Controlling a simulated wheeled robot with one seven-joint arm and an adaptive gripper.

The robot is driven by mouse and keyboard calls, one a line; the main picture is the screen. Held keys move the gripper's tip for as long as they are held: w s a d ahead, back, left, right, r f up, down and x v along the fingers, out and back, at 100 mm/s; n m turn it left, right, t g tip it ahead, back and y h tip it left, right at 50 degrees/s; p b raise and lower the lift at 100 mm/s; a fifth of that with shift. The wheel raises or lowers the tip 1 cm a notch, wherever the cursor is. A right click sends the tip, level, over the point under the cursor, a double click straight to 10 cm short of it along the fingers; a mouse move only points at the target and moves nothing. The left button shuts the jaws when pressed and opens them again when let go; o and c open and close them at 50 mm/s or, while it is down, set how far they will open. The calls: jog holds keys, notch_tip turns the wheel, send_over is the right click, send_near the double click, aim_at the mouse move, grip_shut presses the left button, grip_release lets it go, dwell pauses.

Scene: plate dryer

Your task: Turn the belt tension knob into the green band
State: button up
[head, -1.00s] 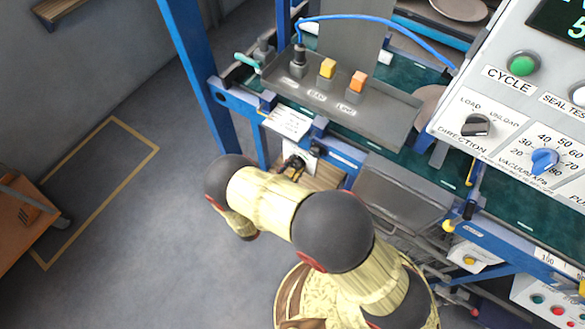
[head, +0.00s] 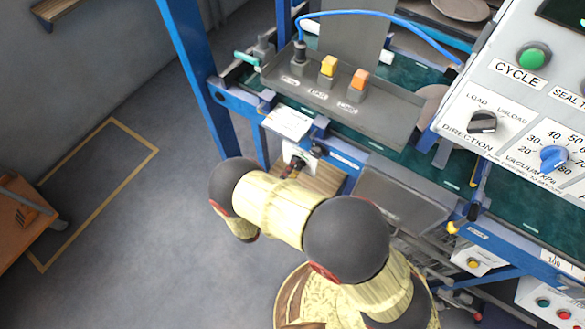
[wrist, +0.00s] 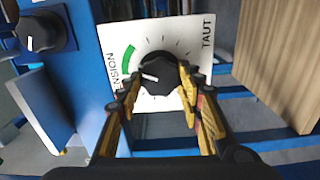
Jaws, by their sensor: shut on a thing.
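In the wrist view the black belt tension knob (wrist: 158,70) sits on a white dial plate (wrist: 178,35) lettered "TAUT" at the right and partly "TENSION" at the left. A green band (wrist: 128,57) curves at the dial's left. The knob's white mark points left and slightly down, toward just below the band's lower end. My gripper (wrist: 160,82) has its yellow and black fingers on either side of the knob, shut on it. In the head view my gripper (head: 295,168) is small at the dial plate, and the knob is hard to make out there.
Another black knob (wrist: 42,34) is on the blue frame at left in the wrist view. In the head view, the grey control panel (head: 510,110) with dials is at right. Open floor (head: 130,250) lies at left.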

dwell(0.4)
jog(key=o, duration=1)
jog(key=shift+o, duration=0.8)
jog(key=v, duration=1.2)
